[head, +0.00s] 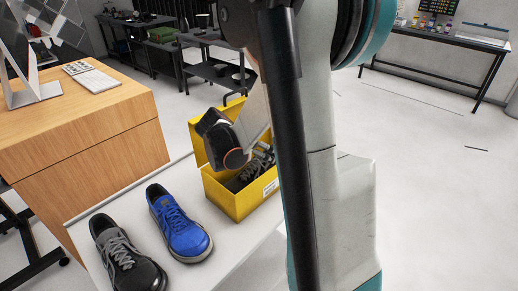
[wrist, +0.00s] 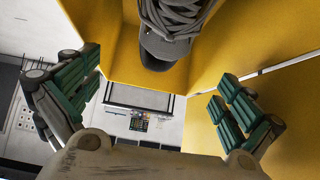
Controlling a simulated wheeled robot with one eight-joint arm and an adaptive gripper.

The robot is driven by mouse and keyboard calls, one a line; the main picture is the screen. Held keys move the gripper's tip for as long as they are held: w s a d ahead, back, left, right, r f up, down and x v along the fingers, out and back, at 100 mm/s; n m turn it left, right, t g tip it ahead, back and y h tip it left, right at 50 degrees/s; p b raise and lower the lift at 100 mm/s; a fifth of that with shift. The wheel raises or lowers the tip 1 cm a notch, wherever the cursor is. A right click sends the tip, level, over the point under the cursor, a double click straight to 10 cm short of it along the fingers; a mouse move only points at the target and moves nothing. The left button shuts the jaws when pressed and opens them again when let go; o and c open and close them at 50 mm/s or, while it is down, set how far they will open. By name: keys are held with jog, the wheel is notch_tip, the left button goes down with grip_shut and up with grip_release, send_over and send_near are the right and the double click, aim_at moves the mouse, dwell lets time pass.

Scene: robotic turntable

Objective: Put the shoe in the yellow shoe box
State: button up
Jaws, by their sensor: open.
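The yellow shoe box (head: 232,202) stands open on a white table, its lid raised at the back left. A dark grey shoe with grey laces (head: 245,182) lies inside it, partly hidden by my arm. In the wrist view, that shoe (wrist: 165,45) shows at the top against the yellow walls of the box (wrist: 105,35). My gripper (wrist: 155,80) is open there, with green-padded fingers wide apart and nothing between them. In the head view it is over the box, its fingers mostly hidden. A blue shoe (head: 180,226) and a black-and-grey shoe (head: 125,258) stand left of the box.
The white table (head: 225,258) has bare room in front of the box. A wooden desk (head: 105,125) with a keypad-like device (head: 92,76) stands at the left. Dark shelves (head: 205,65) and a far bench (head: 440,40) are at the back. The floor at right is clear.

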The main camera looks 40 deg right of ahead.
jog(key=s+a+r+n+t+y+p, duration=0.1)
jog(key=s+a+r+n, duration=0.1)
jog(key=a+r+n, duration=0.3)
jog(key=s+a+r+t+y+p, duration=0.1)
jog(key=s+a+r+y, duration=0.1)
jog(key=a, duration=0.5)
jog(key=s+a+r+n+t+y+p, duration=0.1)
jog(key=s+a+r+n, duration=0.1)
jog(key=a+r+n, duration=0.3)
jog(key=s+a+n+t+y, duration=0.3)
jog(key=s+a+n+y, duration=0.2)
jog(key=a, duration=0.9)
jog(key=s+r+n, duration=0.1)
jog(key=s+n, duration=0.1)
jog(key=s, duration=0.1)
jog(key=shift+s, duration=0.15)
jog(key=shift+a+f, duration=0.1)
